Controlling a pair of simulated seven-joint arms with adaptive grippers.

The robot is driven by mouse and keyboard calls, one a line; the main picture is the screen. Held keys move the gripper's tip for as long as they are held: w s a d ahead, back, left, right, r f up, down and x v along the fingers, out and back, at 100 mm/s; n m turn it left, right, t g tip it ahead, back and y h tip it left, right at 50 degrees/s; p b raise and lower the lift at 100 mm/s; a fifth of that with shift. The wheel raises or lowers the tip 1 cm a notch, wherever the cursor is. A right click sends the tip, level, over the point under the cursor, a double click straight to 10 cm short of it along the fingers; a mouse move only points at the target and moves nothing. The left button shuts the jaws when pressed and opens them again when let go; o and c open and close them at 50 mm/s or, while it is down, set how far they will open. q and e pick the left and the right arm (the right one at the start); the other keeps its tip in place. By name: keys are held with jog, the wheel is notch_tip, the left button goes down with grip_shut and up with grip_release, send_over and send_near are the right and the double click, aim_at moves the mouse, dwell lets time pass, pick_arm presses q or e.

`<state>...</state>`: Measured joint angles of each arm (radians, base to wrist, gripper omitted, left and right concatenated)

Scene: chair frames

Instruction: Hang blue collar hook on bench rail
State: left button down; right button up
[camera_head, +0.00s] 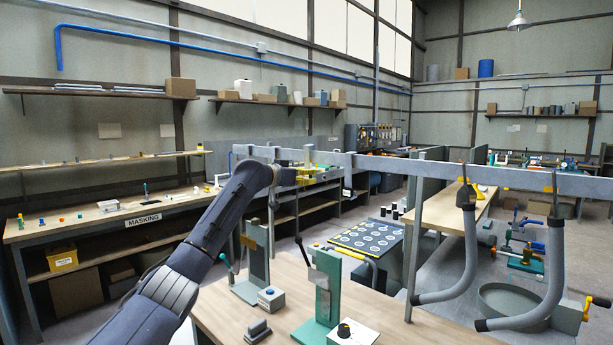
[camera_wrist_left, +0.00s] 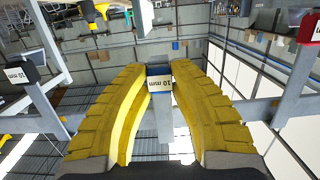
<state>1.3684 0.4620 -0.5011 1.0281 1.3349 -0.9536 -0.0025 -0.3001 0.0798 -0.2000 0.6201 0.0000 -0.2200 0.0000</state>
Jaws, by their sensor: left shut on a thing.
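The bench rail (camera_head: 395,166) is a long grey bar crossing the head view at mid height, carried on thin posts. My left arm reaches up from the bottom to the rail's left part. In the left wrist view my left gripper (camera_wrist_left: 159,72) has its two yellow fingers shut on a grey piece with a dark blue collar (camera_wrist_left: 158,70) and a "10 mm" label, which I take as the blue collar hook. Its stem runs down between the fingers. In the head view I cannot make out the hook clearly, or whether it touches the rail. My right gripper is not in view.
Two grey hoses (camera_head: 470,255) hang at the rail's right part. A wooden bench (camera_head: 225,320) with green and grey fixtures stands below. The masking bench (camera_head: 105,222) is at left.

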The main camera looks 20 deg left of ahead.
pick_arm(q)
jog(key=shift+f, duration=0.65)
jog(key=c, duration=1.2)
grip_release()
jog(key=v, duration=0.8)
dwell(0.9)
